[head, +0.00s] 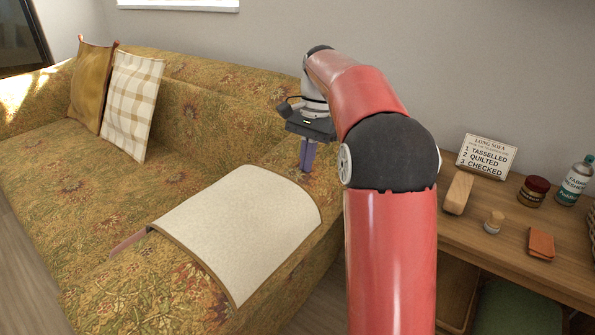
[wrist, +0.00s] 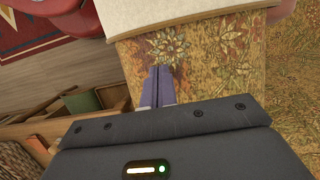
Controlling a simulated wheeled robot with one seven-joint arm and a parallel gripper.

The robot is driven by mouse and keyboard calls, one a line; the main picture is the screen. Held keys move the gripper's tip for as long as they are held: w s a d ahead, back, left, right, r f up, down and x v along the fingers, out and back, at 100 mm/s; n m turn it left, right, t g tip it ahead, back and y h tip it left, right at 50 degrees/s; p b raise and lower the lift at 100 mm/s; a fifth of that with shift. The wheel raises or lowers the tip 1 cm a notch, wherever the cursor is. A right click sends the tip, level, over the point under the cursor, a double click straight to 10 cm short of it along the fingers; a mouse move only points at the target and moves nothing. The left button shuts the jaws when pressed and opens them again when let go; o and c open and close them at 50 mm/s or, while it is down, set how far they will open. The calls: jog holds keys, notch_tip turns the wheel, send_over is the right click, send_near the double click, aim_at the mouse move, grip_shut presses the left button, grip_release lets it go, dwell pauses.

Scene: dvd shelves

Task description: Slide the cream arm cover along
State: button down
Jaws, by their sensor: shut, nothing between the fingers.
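The cream arm cover (head: 240,220) is a pale rectangle with a brown edge, draped over the floral sofa's arm (head: 290,155). Its edge also shows at the top of the wrist view (wrist: 165,14). My gripper (head: 305,168) points down over the sofa arm, behind the cover's far edge, with a strip of floral fabric between them. In the wrist view its two purple fingers (wrist: 158,72) are together with nothing between them. I cannot tell whether the fingertips touch the fabric.
A mustard cushion (head: 90,85) and a checked cushion (head: 132,100) lean on the sofa back. A pinkish flat item (head: 127,242) sticks out beside the cover's left corner. A wooden side table (head: 510,258) at right holds a sign (head: 486,156), a wood block (head: 458,193), a jar (head: 533,191) and a bottle (head: 573,184).

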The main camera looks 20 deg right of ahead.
aim_at(245, 218)
jog(key=shift+s+a+r, duration=0.1)
jog(key=shift+s+a, duration=0.45)
jog(key=shift+a, duration=0.2)
jog(key=shift+s+a+r, duration=0.1)
jog(key=shift+s+a, duration=0.45)
jog(key=shift+a, duration=0.2)
jog(key=shift+s+a, duration=0.2)
jog(key=shift+a, duration=0.1)
jog(key=s+a, duration=0.3)
jog(key=a, duration=0.1)
jog(key=s+a, duration=0.3)
jog(key=a, duration=0.1)
jog(key=s+a, duration=0.3)
jog(key=a, duration=0.1)
jog(key=shift+f, duration=0.1)
